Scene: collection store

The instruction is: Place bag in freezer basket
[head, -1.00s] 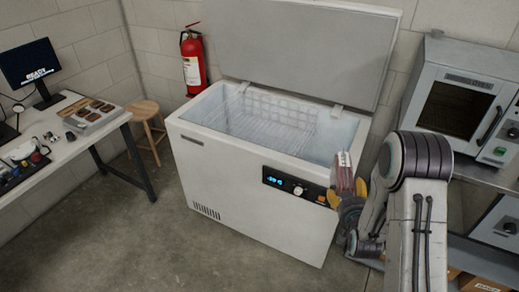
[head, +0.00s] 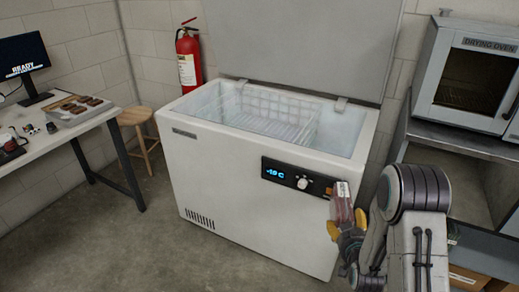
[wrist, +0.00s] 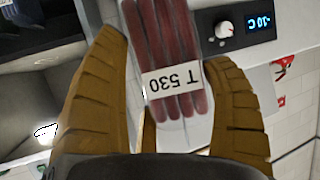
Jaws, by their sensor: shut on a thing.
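The bag (head: 342,200) is a clear pouch of dark red strips with a white label; in the wrist view the bag (wrist: 165,45) shows its label upside down, reading T 530. My gripper (head: 347,232) is shut on the bag's lower end, with yellow-brown fingers on either side of it in the wrist view (wrist: 172,110). It holds the bag upright in front of the freezer's right front corner, below the rim. The chest freezer (head: 245,190) stands with its lid up. The white wire basket (head: 272,110) hangs inside at the left and middle; it looks empty.
The raised lid (head: 305,45) leans back behind the freezer. A drying oven (head: 470,85) on a bench is at the right. A desk (head: 60,140), a wooden stool (head: 136,117) and a fire extinguisher (head: 189,58) are at the left. Floor in front is clear.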

